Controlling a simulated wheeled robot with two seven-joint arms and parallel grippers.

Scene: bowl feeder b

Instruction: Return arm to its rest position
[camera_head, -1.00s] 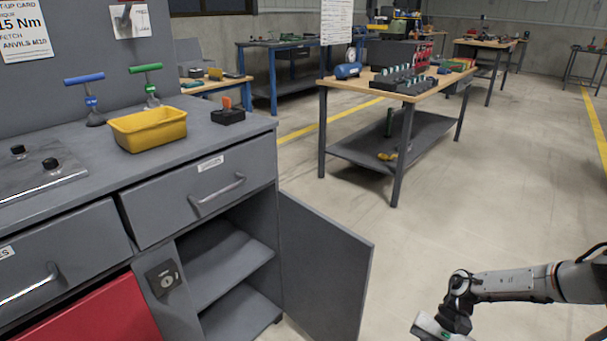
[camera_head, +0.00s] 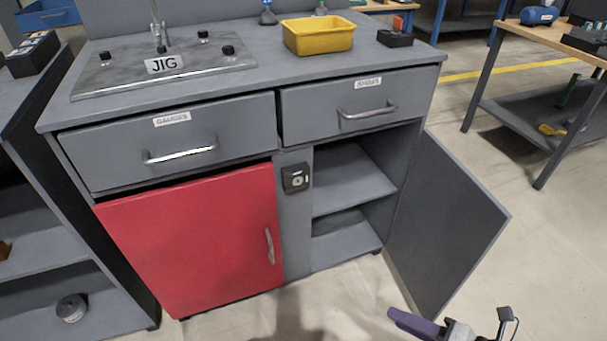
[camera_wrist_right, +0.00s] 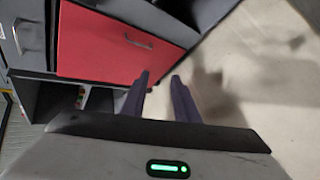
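My right gripper shows at the bottom edge of the head view (camera_head: 412,323), in front of the workbench cabinet and near the lower edge of its open grey door (camera_head: 445,225). Only part of it is in that frame. In the right wrist view its two purple fingers (camera_wrist_right: 160,82) stand apart with only floor seen between them, so it is open and empty. The red cabinet door (camera_head: 200,240) is shut; it also shows in the right wrist view (camera_wrist_right: 115,45), beyond the fingers and to the left. My left gripper is not in view.
The cabinet's right compartment (camera_head: 345,185) is open, with empty shelves. Both drawers, left (camera_head: 240,125) and right (camera_head: 310,105), look shut. A yellow bin (camera_head: 318,38) and a jig plate (camera_head: 110,75) are on top. Floor (camera_head: 545,270) is clear at the right.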

